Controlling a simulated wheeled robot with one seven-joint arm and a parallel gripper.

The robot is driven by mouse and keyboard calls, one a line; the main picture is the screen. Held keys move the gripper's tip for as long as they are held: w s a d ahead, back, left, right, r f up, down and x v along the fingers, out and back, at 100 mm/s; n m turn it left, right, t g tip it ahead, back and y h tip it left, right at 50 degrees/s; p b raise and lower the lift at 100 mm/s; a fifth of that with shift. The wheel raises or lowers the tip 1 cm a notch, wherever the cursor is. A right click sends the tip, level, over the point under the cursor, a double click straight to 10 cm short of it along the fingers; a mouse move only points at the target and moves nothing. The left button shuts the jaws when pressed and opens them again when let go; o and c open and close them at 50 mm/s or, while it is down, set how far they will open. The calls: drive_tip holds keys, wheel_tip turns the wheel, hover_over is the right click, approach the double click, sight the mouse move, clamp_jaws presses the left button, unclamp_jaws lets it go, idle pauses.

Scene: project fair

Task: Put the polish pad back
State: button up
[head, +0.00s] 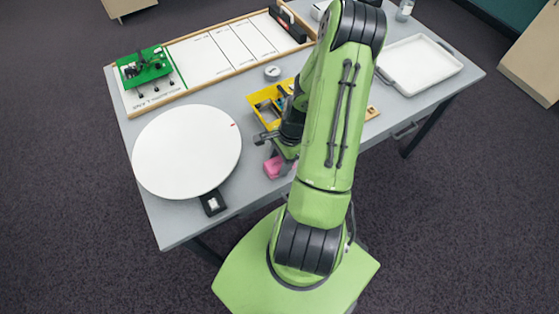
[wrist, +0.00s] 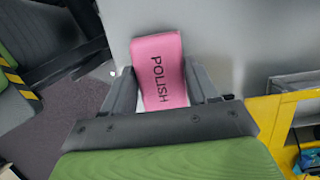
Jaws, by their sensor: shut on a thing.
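The polish pad (wrist: 160,68) is a pink block with the word POLISH on it. In the wrist view it sits between the two fingers of my gripper (wrist: 162,92), which is shut on it. In the head view the pink pad (head: 275,167) shows low over the table's front edge area, below my gripper (head: 279,158), partly hidden by my arm. I cannot tell whether the pad touches the table. A yellow organiser (head: 262,98) with compartments stands just behind the gripper; it also shows at the right of the wrist view (wrist: 265,112). My arm hides part of it.
A large white round disc (head: 186,150) lies to the left, with a small black box (head: 212,203) at its front. A long board (head: 152,102) carrying a green model (head: 143,66) lies behind. A small round tin (head: 272,72) stands near it. A white tray (head: 420,66) is at the right.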

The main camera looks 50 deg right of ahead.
drive_tip(key=shift+f, duration=0.15)
drive_tip(key=o, duration=0.9)
drive_tip(key=shift+o, duration=0.2)
